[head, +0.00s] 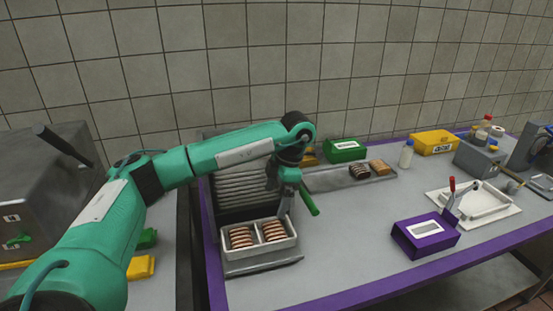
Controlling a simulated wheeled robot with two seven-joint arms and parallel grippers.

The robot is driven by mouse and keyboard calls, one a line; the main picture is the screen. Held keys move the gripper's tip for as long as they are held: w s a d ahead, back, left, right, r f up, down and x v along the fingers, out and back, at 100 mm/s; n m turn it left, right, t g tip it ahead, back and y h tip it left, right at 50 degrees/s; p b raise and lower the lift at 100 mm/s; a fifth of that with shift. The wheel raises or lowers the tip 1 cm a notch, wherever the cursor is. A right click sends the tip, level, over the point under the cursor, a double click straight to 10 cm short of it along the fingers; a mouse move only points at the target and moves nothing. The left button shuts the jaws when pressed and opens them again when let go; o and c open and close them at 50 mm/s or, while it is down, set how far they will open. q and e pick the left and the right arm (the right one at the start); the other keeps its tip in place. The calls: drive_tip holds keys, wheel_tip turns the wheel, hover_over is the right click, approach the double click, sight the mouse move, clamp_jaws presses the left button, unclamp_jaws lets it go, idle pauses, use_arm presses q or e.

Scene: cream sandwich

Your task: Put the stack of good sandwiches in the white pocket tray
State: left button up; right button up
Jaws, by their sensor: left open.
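A pale two-pocket tray (260,252), which looks like the white pocket tray, stands at the front left of the table. A stack of brown round sandwiches (241,237) lies in its left pocket, and another stack (273,231) lies in its right pocket. My left gripper (284,211) is open, pointing down at the back right of the tray, just above or beside its rim; I cannot tell whether it touches. Nothing shows between its fingers. My right gripper is not in view.
Behind the tray is a ribbed grey rack (240,190). A long grey tray (335,181) holds dark (360,171) and tan (380,166) stacks. A purple box (426,236) and a white shallow tray (487,205) stand at right. The table between is clear.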

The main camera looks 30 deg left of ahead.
use_arm(q)
wheel_tip(320, 180, up, 12)
drive_tip(key=p, duration=0.1)
idle(0.5)
idle(0.5)
